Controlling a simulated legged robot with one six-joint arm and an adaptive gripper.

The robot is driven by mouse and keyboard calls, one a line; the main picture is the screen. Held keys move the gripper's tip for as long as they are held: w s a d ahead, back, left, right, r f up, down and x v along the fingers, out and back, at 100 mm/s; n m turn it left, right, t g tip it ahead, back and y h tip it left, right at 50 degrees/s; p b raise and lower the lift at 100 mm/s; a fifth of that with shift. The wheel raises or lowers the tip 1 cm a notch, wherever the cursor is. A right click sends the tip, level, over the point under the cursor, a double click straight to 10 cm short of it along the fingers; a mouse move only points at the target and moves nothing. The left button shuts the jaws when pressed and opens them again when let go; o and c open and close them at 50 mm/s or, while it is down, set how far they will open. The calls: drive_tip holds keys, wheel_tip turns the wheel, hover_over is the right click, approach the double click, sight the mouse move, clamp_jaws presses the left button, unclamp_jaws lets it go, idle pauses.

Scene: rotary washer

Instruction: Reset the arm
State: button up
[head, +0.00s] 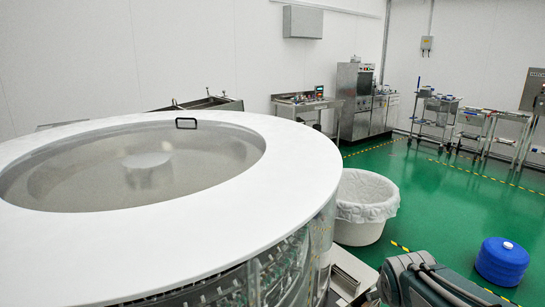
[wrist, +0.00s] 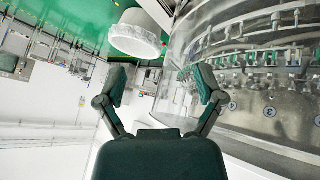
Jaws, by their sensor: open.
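My gripper (wrist: 160,84) shows in the wrist view with its two fingers spread apart and nothing between them. In that view the room appears upside down, and the gripper is in front of the washer's clear side wall. The rotary washer (head: 290,175) fills the left of the head view, with a white ring top, a clear round lid and a small black handle. Its side (wrist: 255,60) shows in the wrist view with a row of numbered stations inside. Part of my arm (head: 425,280) shows at the bottom right of the head view; the gripper is out of that view.
A white lined bin (head: 365,208) stands right of the washer and also shows in the wrist view (wrist: 136,33). A blue round container (head: 502,262) sits on the green floor at right. Carts (head: 436,115) and steel equipment (head: 360,100) line the back. Green floor is open between them.

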drive_tip(key=s+a+m+g+y, duration=0.1)
drive_tip(key=s+a, duration=0.3)
drive_tip(key=s, duration=0.4)
drive_tip(key=s+a+r+y, duration=0.1)
drive_tip(key=s+a, duration=0.2)
drive_tip(key=s, duration=0.5)
drive_tip(key=shift+s+a+r+m+g, duration=0.3)
drive_tip(key=shift+s+a+m+g, duration=0.05)
drive_tip(key=shift+s+m+g, duration=0.05)
